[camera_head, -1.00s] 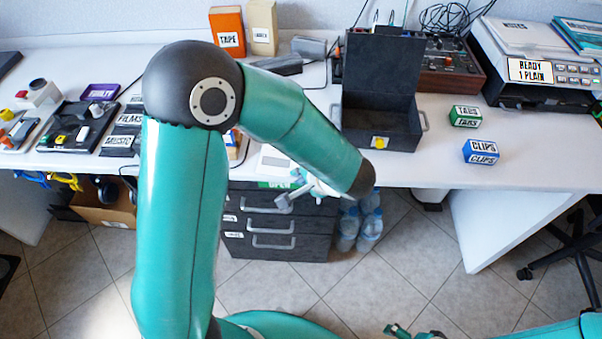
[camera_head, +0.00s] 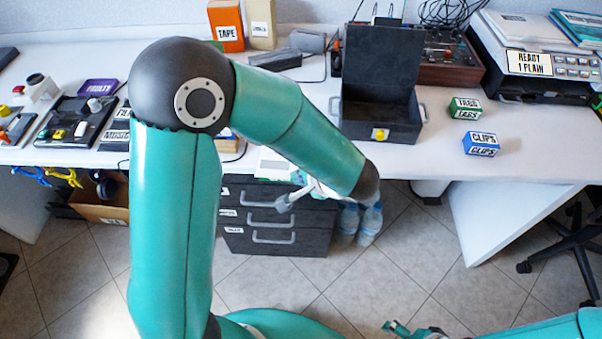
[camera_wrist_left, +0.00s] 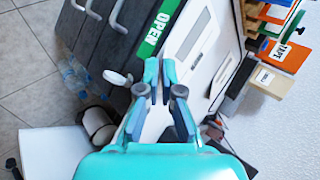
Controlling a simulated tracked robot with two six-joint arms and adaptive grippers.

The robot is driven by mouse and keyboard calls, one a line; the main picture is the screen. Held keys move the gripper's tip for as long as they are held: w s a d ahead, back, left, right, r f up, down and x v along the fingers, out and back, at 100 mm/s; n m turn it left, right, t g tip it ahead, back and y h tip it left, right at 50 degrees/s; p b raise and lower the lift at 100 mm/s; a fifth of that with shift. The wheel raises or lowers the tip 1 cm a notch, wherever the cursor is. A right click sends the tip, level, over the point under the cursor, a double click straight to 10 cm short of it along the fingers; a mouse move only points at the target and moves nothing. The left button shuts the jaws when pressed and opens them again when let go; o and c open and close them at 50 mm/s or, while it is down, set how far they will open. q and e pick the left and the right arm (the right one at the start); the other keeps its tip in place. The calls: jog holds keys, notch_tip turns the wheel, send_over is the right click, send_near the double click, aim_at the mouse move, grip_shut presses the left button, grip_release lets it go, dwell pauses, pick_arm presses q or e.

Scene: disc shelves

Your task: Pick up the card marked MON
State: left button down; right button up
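No card marked MON can be made out in either view. My left gripper (camera_wrist_left: 159,80) shows in the left wrist view with its two teal fingers close together and a narrow gap between the tips. Nothing is visible between them. They are over a white panel with a dark slot (camera_wrist_left: 190,40), beside a green OPEN label (camera_wrist_left: 161,29). In the head view my left forearm hides most of this gripper at the desk's front edge. My right gripper (camera_head: 400,328) shows only in part at the bottom of the head view, and its fingers are unclear.
A dark open box (camera_head: 378,125) stands on the desk, with the TABS block (camera_head: 466,108) and CLIPS block (camera_head: 481,144) to its right. Below the desk is a dark drawer unit (camera_head: 275,220) beside water bottles (camera_head: 360,222). The desk's right front is clear.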

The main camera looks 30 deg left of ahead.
pick_arm(q)
jog(key=c, duration=1.2)
grip_release()
jog(key=shift+c, duration=0.2)
jog(key=v, duration=1.2)
jog(key=shift+f, duration=0.1)
jog(key=shift+c, duration=0.3)
